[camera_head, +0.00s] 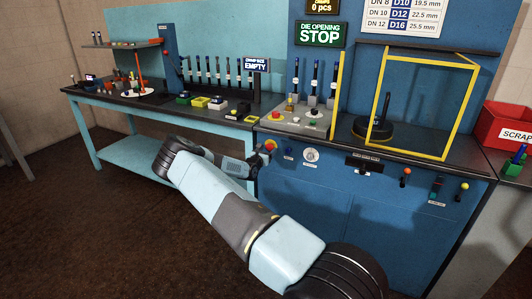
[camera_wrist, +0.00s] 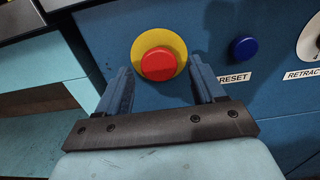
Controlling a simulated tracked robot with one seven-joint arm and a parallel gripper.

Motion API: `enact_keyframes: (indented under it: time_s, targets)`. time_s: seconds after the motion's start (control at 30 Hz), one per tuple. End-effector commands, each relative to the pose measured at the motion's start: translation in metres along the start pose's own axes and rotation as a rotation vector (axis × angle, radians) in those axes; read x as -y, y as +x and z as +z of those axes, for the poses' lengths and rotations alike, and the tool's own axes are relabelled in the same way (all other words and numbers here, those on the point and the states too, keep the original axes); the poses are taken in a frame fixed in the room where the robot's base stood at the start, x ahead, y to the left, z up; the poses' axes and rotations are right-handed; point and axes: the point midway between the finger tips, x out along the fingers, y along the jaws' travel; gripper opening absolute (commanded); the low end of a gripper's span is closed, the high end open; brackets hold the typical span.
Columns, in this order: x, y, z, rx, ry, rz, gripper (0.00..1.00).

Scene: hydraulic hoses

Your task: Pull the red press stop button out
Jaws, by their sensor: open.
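The red press stop button (camera_wrist: 158,64) sits on a round yellow plate (camera_wrist: 178,45) on the blue press front. It also shows in the head view (camera_head: 270,145), just beyond the end of my arm. My gripper (camera_wrist: 160,72) is open in the wrist view, with one blue finger below left of the button and the other below right. The button lies between and slightly beyond the fingertips. No contact is visible, and the remaining gap in depth is hard to tell. In the head view my gripper (camera_head: 259,160) is small and close to the panel.
A blue reset button (camera_wrist: 243,48) and a white retract dial (camera_head: 311,155) sit right of the stop button. A yellow guard frame (camera_head: 449,109) stands on the press top. The light-blue workbench (camera_head: 122,105) is at left, and a red scrap bin (camera_head: 505,125) at right.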

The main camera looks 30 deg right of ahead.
Motion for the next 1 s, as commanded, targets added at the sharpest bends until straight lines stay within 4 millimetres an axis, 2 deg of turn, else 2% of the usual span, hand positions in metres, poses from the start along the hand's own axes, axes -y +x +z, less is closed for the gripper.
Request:
enact_keyframes:
  time_s: [0.13,0.27,0.7,1.0]
  targets:
    - [0.000,-0.004,0.000,0.000,0.000,0.000,0.68]
    - [-0.001,-0.020,-0.001,-0.002,0.000,0.001,0.68]
    - [0.000,-0.103,-0.002,-0.002,-0.001,0.001,0.68]
    - [0.000,-0.136,-0.002,-0.001,-0.001,0.000,0.68]
